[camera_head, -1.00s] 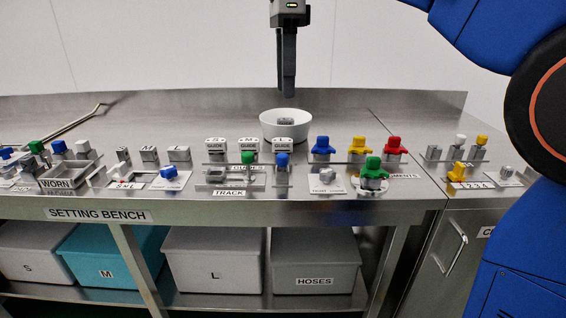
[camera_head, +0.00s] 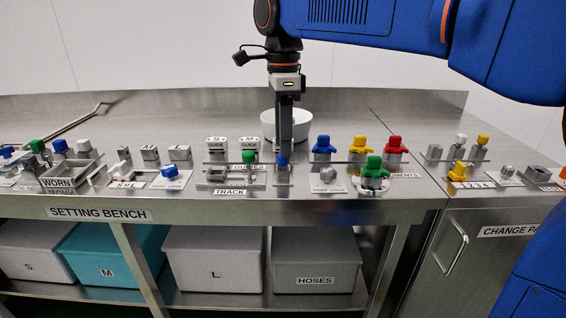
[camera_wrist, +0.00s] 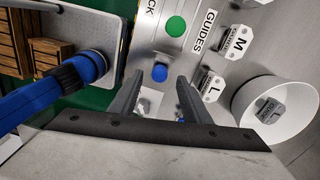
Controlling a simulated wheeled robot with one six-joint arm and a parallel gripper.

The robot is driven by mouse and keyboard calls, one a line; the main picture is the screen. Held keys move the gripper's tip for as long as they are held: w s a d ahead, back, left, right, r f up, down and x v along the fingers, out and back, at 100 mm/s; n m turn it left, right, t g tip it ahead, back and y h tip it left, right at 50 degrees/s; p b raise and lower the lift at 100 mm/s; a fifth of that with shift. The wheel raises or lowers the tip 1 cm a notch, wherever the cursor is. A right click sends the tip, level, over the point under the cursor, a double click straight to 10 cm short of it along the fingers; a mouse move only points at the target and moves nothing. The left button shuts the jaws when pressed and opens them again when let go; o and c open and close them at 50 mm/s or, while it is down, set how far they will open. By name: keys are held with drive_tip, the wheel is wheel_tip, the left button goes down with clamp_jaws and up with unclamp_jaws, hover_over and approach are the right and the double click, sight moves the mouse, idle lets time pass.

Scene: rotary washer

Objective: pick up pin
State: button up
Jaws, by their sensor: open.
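A blue-topped pin (camera_head: 283,161) stands in a small metal holder at the right end of the track fixture (camera_head: 215,184). Its round blue top also shows in the wrist view (camera_wrist: 160,73). My gripper (camera_head: 284,153) points straight down over this pin. In the wrist view its fingers (camera_wrist: 160,79) are apart, one on each side of the blue top; whether the tips reach down beside it I cannot tell. A green-topped pin (camera_head: 249,157) stands just to the left, and it also shows in the wrist view (camera_wrist: 175,26).
The white bowl (camera_head: 302,126) is behind my gripper, with a guide inside (camera_wrist: 270,110). Guides M (camera_head: 250,143) and L (camera_wrist: 211,86) stand close by. Blue (camera_head: 322,146), yellow (camera_head: 358,147), red (camera_head: 395,146) and green (camera_head: 374,168) knobbed parts stand to the right.

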drive_tip(key=shift+s+f, duration=0.1)
drive_tip(key=shift+f, duration=1.25)
drive_tip(key=shift+c, duration=0.3)
clamp_jaws()
wheel_tip(320, 180, up, 10)
